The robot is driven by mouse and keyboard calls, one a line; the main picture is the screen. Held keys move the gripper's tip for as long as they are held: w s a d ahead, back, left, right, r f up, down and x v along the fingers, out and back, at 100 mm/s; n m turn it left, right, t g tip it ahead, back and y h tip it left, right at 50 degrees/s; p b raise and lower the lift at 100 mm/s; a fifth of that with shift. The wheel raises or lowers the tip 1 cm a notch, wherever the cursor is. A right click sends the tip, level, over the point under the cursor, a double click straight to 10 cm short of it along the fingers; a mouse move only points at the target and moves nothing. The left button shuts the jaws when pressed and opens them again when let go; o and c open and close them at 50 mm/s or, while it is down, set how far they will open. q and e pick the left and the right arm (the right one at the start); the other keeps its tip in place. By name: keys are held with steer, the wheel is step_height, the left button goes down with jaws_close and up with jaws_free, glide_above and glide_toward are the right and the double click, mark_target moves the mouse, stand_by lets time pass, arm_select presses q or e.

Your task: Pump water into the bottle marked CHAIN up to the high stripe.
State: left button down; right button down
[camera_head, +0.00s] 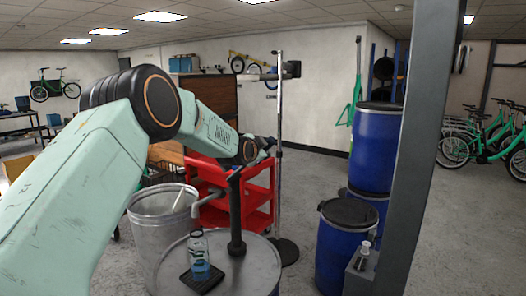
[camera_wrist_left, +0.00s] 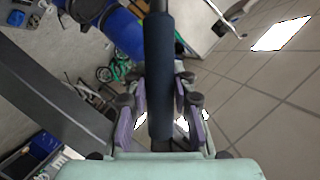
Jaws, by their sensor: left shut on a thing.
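A clear bottle (camera_head: 198,252) stands upright on a small black mat (camera_head: 205,284) on the grey drum top (camera_head: 256,268). Its lower part looks blue, and its dark marking is too small to read. A black pump (camera_head: 236,210) rises from the drum beside it. My left gripper (camera_head: 264,146) is at the pump's top, small and partly hidden by my arm. In the left wrist view its purple fingers are shut on the dark pump handle (camera_wrist_left: 160,70). My right gripper is out of view.
A grey bin (camera_head: 141,215) stands left of the drum, and a red cart (camera_head: 250,200) behind it. Blue barrels (camera_head: 377,150) and a grey post (camera_head: 424,130) stand to the right.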

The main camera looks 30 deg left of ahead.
arm_select(q)
steer(key=shift+a+r, duration=0.1)
steer(key=shift+r, duration=0.05)
steer(key=c, duration=1.1)
jaws_free()
steer(key=shift+s, duration=0.15)
steer(key=v, duration=1.2)
steer(key=shift+f, duration=0.25)
